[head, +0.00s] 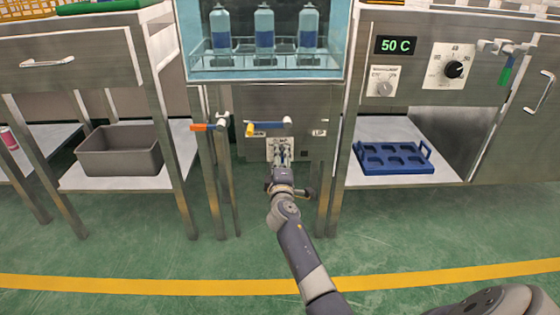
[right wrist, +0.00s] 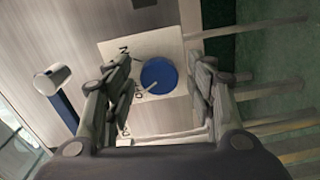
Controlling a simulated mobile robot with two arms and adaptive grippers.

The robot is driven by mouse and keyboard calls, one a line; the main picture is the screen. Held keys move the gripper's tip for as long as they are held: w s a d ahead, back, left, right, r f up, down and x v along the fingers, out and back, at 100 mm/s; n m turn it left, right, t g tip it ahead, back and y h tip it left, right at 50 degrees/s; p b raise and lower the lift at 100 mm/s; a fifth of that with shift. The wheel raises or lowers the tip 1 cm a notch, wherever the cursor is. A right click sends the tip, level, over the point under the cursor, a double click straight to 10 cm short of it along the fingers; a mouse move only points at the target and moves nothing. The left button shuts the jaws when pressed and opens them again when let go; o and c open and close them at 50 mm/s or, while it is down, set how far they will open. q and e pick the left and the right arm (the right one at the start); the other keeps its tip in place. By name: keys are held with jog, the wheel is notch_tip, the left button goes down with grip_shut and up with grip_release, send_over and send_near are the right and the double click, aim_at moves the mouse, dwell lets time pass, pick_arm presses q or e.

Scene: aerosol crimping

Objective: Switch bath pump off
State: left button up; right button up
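The pump switch is a round blue knob (right wrist: 159,76) with a white pointer line, on a pale plate (right wrist: 118,50) on the metal panel below the glass bath (head: 262,62). Lettering on the plate is partly hidden, so I cannot read which mark the pointer faces. The plate also shows in the head view (head: 271,146), with the knob mostly hidden by my gripper. My right gripper (right wrist: 164,85) is open, one finger on each side of the knob. I cannot tell whether the fingers touch it. My left gripper is not in view.
A blue lever with a white end (right wrist: 52,80) is close beside the gripper, and an orange-handled valve (head: 207,127) is left of it. Cans (head: 264,30) stand in the bath. A blue tray (head: 393,158) and grey bin (head: 119,151) sit on side shelves. The floor in front is clear.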

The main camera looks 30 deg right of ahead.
jog(key=shift+s+a, duration=0.1)
jog(key=v, duration=1.1)
jog(key=shift+s+a, duration=0.25)
jog(key=shift+s, duration=0.05)
jog(key=shift+f, duration=0.1)
